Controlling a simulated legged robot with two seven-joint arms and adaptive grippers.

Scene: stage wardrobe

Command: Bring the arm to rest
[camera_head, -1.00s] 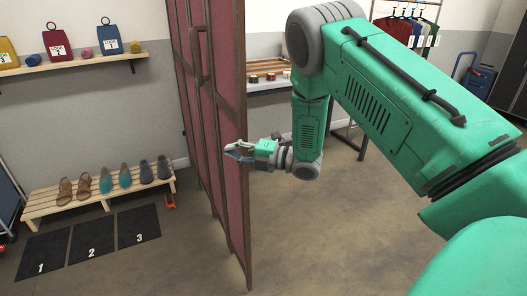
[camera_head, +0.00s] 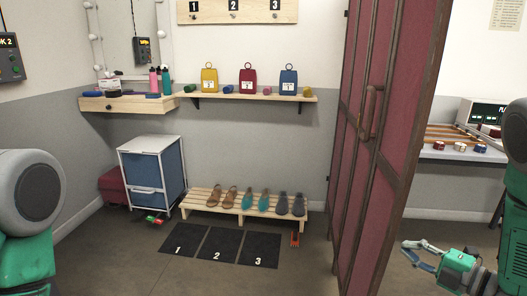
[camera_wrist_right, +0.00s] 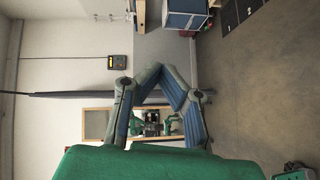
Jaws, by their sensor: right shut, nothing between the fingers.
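My right gripper (camera_head: 412,249) is at the lower right of the head view, to the right of the red folding screen (camera_head: 388,150) and apart from anything I can see it touch. Its blue-grey fingers are shut and empty. In the right wrist view the two fingers of the right gripper (camera_wrist_right: 160,72) meet at their tips with nothing between them. My right arm comes in at the right edge, partly cut off. A green and grey part of my left arm shows at the left edge; the left gripper is not in view.
Left of the screen, a wooden bench (camera_head: 225,212) holds several shoes, with black numbered mats (camera_head: 217,246) before it. A wall shelf (camera_head: 230,96) holds three tagged bags. A blue drawer cart (camera_head: 152,172) stands left. Right of the screen is a counter (camera_head: 458,154).

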